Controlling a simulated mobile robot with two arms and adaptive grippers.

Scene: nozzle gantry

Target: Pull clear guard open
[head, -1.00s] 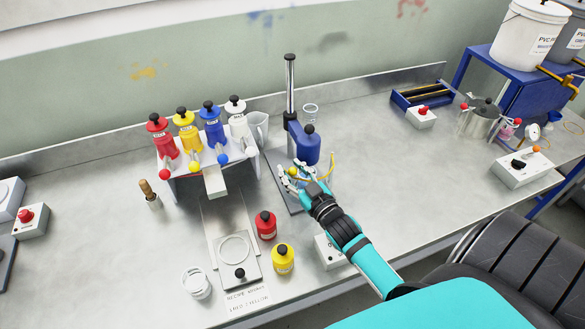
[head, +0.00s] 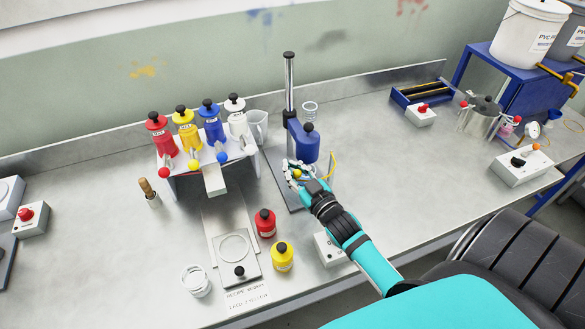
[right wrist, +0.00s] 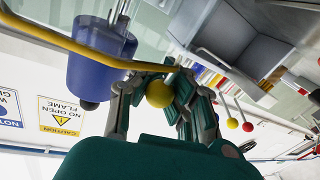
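The mixing stand has a blue motor head (head: 304,142) on a chrome post, also seen in the right wrist view (right wrist: 100,62). The clear guard is hard to make out; its yellow edge (head: 333,166) curves right of the head and crosses the right wrist view as a yellow bar (right wrist: 75,46). A yellow ball knob (head: 297,174) on a short pale stem sits between my right gripper's fingers (head: 298,170). The right wrist view shows the knob (right wrist: 159,94) with fingers closed in on both sides. My left gripper is not in view.
A rack of colored dispensers (head: 205,155) stands left of the mixing stand. Red (head: 265,223) and yellow (head: 282,257) bottles stand in front. A control box (head: 330,250) lies beneath my right forearm.

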